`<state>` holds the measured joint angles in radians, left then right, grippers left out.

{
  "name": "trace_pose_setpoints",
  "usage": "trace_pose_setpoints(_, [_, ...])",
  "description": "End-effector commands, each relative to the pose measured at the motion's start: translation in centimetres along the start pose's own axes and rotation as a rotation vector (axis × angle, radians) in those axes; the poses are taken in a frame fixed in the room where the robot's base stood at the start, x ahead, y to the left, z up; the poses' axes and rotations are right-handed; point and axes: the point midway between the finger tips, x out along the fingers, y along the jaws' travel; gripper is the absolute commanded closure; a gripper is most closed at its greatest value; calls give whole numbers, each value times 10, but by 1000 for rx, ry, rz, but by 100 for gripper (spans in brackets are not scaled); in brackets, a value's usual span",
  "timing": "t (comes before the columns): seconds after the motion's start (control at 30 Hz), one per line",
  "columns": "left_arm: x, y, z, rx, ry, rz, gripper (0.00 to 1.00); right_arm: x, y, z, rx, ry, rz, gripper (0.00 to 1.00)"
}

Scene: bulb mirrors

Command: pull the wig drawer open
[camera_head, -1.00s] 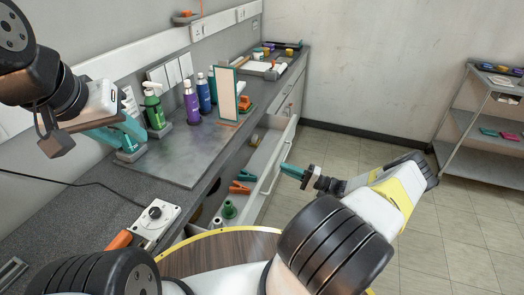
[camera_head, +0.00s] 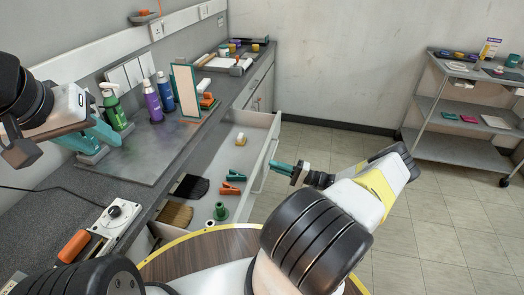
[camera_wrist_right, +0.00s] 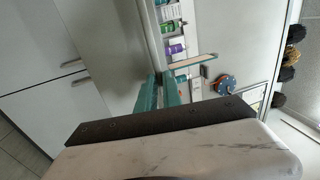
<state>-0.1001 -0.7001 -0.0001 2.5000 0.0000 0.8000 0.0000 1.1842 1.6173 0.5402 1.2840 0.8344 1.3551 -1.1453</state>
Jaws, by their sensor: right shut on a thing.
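The wig drawer (camera_head: 243,128) stands out from the grey counter, well open. The teal fingers (camera_wrist_right: 158,92) also show in the right wrist view. My left gripper (camera_head: 95,143) is over the counter by the green spray bottle (camera_head: 112,106); its finger gap is unclear.
Purple (camera_head: 152,101) and blue bottles and a teal-framed mirror (camera_head: 186,90) stand on the counter. A control box with a knob (camera_head: 114,212) is at the near left. A grey shelf cart (camera_head: 465,110) stands at the right. The tiled floor between is clear.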

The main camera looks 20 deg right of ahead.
Motion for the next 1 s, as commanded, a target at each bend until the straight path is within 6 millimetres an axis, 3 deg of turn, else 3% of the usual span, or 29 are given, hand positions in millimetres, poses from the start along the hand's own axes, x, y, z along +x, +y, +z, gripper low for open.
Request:
trace_pose_setpoints(0.07, [0,0,0,0,0,0,64,0,1,0,1,0,3,100])
trace_pose_setpoints(0.1, [0,0,0,0,0,0,64,0,1,0,1,0,3,86])
trace_pose_setpoints(0.2, [0,0,0,0,0,0,64,0,1,0,1,0,2,68])
trace_pose_setpoints(0.57, [0,0,0,0,0,0,64,-4,0,0,0,1,1,68])
trace_pose_setpoints(1.0, [0,0,0,0,0,0,64,-69,1,0,0,2,2,68])
